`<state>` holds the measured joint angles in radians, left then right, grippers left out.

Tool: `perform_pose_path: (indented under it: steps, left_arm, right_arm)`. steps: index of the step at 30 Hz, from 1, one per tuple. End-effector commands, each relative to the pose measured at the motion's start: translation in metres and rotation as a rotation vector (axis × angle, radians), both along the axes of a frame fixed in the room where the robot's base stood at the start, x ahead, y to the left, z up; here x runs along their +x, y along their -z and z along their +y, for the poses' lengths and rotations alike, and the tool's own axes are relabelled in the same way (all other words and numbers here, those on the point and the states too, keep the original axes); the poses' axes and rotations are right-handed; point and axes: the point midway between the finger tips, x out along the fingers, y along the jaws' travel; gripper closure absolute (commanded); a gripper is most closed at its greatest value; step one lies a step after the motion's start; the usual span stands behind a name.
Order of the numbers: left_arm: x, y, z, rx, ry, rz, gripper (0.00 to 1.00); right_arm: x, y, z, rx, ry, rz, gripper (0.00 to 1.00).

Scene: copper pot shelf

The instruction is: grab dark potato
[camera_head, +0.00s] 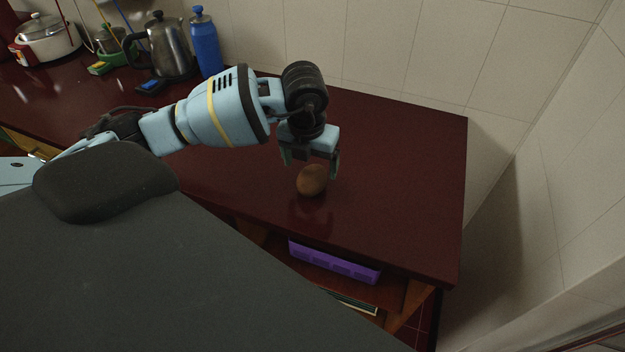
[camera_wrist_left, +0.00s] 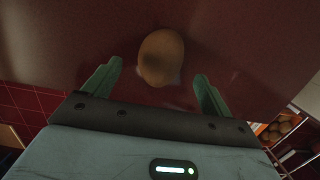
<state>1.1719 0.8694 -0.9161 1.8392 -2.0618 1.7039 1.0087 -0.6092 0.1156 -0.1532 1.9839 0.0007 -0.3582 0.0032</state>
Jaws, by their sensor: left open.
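The dark potato (camera_head: 312,180) is a brown, rounded lump on the dark red counter (camera_head: 400,180), towards its right end. My left gripper (camera_head: 312,168) is right at the potato in the head view, pointing down. In the left wrist view the potato (camera_wrist_left: 161,57) lies just ahead of the two green fingertips of my left gripper (camera_wrist_left: 158,78), roughly centred between them. The fingers are spread apart with nothing held. My right gripper is not in view.
A blue bottle (camera_head: 206,42), a steel kettle (camera_head: 167,46) and a white pot (camera_head: 46,40) stand at the counter's back left. A tiled wall (camera_head: 400,50) runs behind. A purple basket (camera_head: 333,262) sits on a shelf below. The counter around the potato is clear.

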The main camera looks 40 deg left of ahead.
Motion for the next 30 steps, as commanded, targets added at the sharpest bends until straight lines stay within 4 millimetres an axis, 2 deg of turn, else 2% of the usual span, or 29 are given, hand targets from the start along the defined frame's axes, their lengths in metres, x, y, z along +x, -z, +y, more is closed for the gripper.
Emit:
perform_pose_path:
  steps: [5, 16, 25, 30]
  left_arm:
    - [0.001, 0.004, 0.000, -0.001, 0.001, -0.001, 0.16]
    - [0.005, 0.049, 0.001, -0.001, 0.000, 0.001, 0.16]
    - [0.006, 0.053, 0.001, -0.002, 0.001, -0.001, 0.16]
    - [0.005, 0.053, 0.001, -0.002, 0.001, -0.001, 0.36]
  right_arm:
    - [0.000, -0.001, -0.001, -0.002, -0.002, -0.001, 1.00]
    - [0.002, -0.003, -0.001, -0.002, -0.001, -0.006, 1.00]
    - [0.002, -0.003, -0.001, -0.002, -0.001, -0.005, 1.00]
    - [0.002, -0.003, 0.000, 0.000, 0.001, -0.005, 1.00]
